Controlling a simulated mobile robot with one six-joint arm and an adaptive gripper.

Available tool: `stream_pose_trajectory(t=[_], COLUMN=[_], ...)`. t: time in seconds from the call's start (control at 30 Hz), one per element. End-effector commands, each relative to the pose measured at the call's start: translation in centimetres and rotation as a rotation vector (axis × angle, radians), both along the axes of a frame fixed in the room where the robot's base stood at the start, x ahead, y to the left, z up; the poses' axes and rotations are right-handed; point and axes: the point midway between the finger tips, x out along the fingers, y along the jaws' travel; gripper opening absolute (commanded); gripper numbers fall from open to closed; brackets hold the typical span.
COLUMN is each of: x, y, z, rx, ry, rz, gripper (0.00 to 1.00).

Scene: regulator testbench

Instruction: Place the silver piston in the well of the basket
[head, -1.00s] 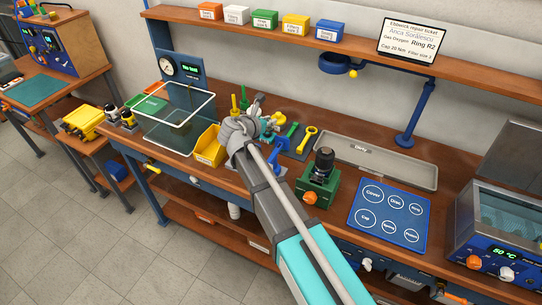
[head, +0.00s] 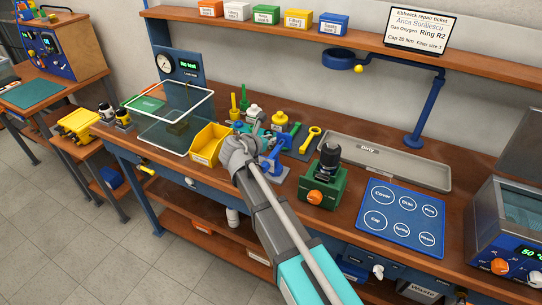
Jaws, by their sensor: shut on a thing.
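My gripper (head: 263,142) is over the middle of the workbench, just right of the yellow bin, among small tools and a blue stand. Its fingers are small and partly hidden by my wrist. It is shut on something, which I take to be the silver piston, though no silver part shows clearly. No basket can be made out with certainty. A bluish mesh-like interior (head: 517,200) shows in the open heated bath at the far right, well away from my gripper.
The yellow bin (head: 212,143) and a clear-walled box (head: 180,122) stand left of my gripper. A green block with a black-topped part (head: 323,178), a blue labelled mat (head: 392,212) and a grey tray (head: 432,178) lie right. A shelf (head: 290,31) runs above.

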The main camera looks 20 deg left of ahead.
Motion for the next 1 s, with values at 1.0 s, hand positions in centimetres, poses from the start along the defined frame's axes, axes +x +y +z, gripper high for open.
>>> stream_pose_trajectory(t=[1.0], x=[0.1], y=[-0.1], z=[-3.9], rx=[0.000], ry=[0.000], rz=[-0.001], gripper=[0.00])
